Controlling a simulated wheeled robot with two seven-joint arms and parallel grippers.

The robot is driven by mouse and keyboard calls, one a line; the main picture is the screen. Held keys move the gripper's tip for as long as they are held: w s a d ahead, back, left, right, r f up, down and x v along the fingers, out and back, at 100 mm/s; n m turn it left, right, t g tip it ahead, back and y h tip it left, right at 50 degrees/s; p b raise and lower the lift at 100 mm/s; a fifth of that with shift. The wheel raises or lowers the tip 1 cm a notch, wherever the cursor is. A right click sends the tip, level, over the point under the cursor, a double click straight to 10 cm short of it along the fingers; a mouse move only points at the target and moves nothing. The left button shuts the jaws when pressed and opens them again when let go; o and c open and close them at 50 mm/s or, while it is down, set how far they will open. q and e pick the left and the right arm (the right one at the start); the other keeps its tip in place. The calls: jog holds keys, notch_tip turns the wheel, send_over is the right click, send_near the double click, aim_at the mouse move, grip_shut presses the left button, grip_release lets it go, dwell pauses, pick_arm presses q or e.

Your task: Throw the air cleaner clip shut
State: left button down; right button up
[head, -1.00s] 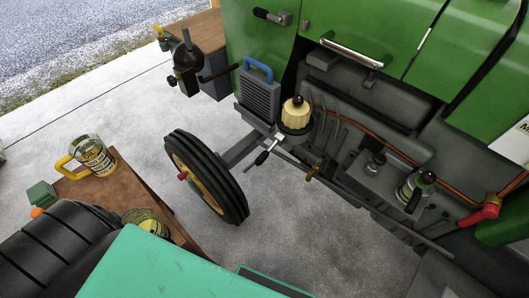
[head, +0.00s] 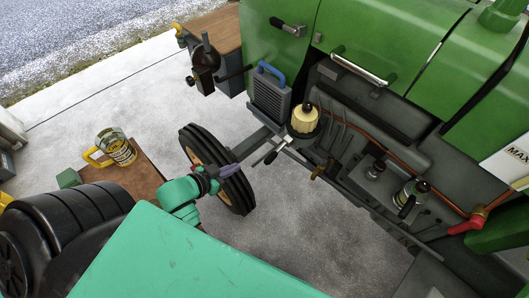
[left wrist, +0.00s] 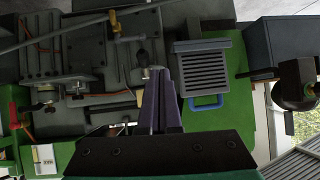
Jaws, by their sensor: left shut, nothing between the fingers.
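A grey ribbed box (head: 270,97) with a blue U-shaped handle (head: 273,72) at its top hangs on the near end of the green tractor. I take them for the air cleaner and its clip. In the left wrist view the ribbed box (left wrist: 203,70) is upside down, with the blue handle (left wrist: 206,102) right of my fingers. The handle stands out past the box's edge. My left gripper (head: 234,168) is shut and empty, in front of the front wheel and apart from the box. Its purple fingers also show in the left wrist view (left wrist: 157,78). My right gripper is not in view.
The front wheel (head: 240,193) is close to my left gripper. A cream-capped bowl (head: 304,118) and a lever (head: 270,154) stick out beside the engine. A lamp-like part (head: 205,62) is left of the box. A yellow-handled mug (head: 117,149) stands on a brown bench. Concrete floor is open between.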

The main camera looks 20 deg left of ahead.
pick_arm(q)
jog(key=d+r+h, duration=0.2)
jog(key=d+r, duration=0.1)
jog(key=r, duration=0.2)
send_near(273, 155)
jog(key=w+d, duration=0.1)
jog(key=w, duration=0.2)
jog(key=shift+w+d+f+m+t, duration=0.2)
jog(key=shift+w+f, duration=0.1)
jog(key=shift+f, duration=0.2)
jog(key=shift+w+d+f+m+t, duration=0.2)
jog(key=shift+w+f, duration=0.1)
jog(key=shift+f, duration=0.2)
jog(key=shift+w+d+f, duration=0.1)
jog(key=shift+w+f, duration=0.05)
jog(key=shift+f, duration=0.4)
